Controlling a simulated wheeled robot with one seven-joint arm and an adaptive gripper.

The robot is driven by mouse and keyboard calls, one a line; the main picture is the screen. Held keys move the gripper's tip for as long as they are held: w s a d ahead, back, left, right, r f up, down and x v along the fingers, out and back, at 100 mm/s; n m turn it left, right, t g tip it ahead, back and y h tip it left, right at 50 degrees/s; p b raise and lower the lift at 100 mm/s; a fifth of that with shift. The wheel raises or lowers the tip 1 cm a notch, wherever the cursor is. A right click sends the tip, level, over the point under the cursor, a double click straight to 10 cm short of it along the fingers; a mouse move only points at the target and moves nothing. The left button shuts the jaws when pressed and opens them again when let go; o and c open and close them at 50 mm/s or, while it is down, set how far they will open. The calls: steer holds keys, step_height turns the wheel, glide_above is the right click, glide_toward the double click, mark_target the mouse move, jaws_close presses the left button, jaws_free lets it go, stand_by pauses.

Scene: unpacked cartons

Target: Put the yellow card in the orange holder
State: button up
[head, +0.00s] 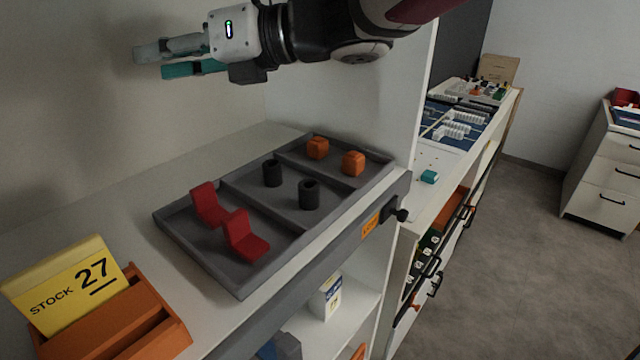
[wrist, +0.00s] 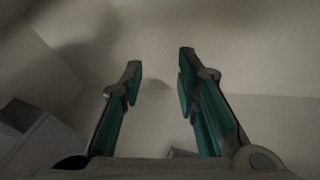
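The yellow card (head: 66,284), marked "STOCK 27", stands tilted in the orange holder (head: 150,338) at the lower left of the head view. Its lower edge is hidden behind the holder's front parts, so I cannot tell how deep it sits. My gripper (head: 166,61) is raised at the upper left of the head view, well above and apart from the card and holder. In the wrist view my gripper (wrist: 160,82) has its two teal-padded fingers spread, with nothing between them.
A grey three-compartment tray (head: 240,284) lies on the white shelf, holding red chair-like pieces (head: 243,236), black cylinders (head: 309,194) and orange blocks (head: 353,163). A white upright panel (head: 400,100) stands right of it. White shelf is bare behind the card.

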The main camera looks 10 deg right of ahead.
steer(key=w+d+r+m+t+h, duration=0.1)
steer(key=w+d+m+t+h, duration=0.1)
steer(key=d+m+t, duration=0.3)
steer(key=w+d+r+m+t+h, duration=0.2)
steer(key=w+d+m, duration=0.1)
steer(key=d+m, duration=0.25)
steer(key=s+d+f+m+t+h, duration=0.1)
steer(key=d+f+m+h, duration=0.1)
steer(key=d+m+h, duration=0.45)
steer(key=s+d+f+m+t+h, duration=0.1)
steer(key=s+d+f+m+h, duration=0.15)
steer(key=d+m, duration=0.65)
steer(key=s+d+f+m+g+h, duration=0.4)
steer(key=s+d+f+m+g, duration=0.2)
steer(key=s+f+m, duration=0.55)
steer(key=s+a+f+m+g+y, duration=0.1)
steer(key=s+f+m+g, duration=0.1)
steer(key=s, duration=0.4)
steer(key=s+a+f+m+g, duration=0.2)
steer(key=s+f+m, duration=0.2)
steer(key=s+m, duration=0.1)
steer(key=shift+s+m+y, duration=0.35)
steer(key=shift+s+y, duration=0.05)
steer(key=shift+s, duration=0.45)
